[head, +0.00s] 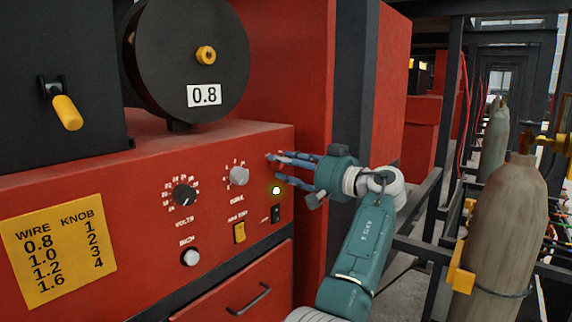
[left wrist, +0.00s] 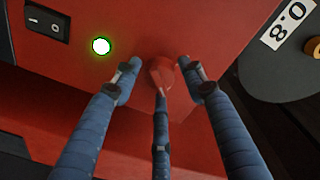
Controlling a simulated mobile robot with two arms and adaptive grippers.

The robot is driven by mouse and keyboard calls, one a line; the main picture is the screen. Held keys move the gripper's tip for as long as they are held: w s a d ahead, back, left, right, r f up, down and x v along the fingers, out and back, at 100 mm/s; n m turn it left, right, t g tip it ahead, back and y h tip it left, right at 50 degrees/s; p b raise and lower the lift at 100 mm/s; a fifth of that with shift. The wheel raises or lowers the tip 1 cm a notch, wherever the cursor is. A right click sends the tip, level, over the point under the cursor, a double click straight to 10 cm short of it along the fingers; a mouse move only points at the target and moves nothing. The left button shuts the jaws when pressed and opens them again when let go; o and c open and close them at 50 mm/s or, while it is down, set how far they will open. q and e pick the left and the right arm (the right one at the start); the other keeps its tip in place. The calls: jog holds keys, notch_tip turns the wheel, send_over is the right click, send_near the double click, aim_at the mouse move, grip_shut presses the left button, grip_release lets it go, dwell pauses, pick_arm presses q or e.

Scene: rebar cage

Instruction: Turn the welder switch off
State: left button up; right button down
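The red welder panel (head: 140,200) fills the left of the head view. A small black rocker switch (head: 275,214) sits low at its right end and also shows at the top left of the left wrist view (left wrist: 47,23), marked with a line and a circle. A lit green lamp (head: 276,190) is just above it; it glows in the wrist view too (left wrist: 101,46). My left gripper (head: 278,168) has its fingers spread, with tips close to the panel above the lamp. In the wrist view, the fingers (left wrist: 158,72) surround a small red shape, unclear what. The switch is beside the fingers, apart from them.
Knobs (head: 185,194) and a yellow switch (head: 240,232) lie left of the black switch. A wire spool (head: 190,60) stands above. A gas cylinder (head: 500,235) and dark frame bars stand on the right. A drawer (head: 245,290) is below.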

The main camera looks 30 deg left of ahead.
pick_arm(q)
jog(key=c, duration=0.7)
jog(key=shift+b, duration=0.3)
jog(key=shift+c, duration=0.2)
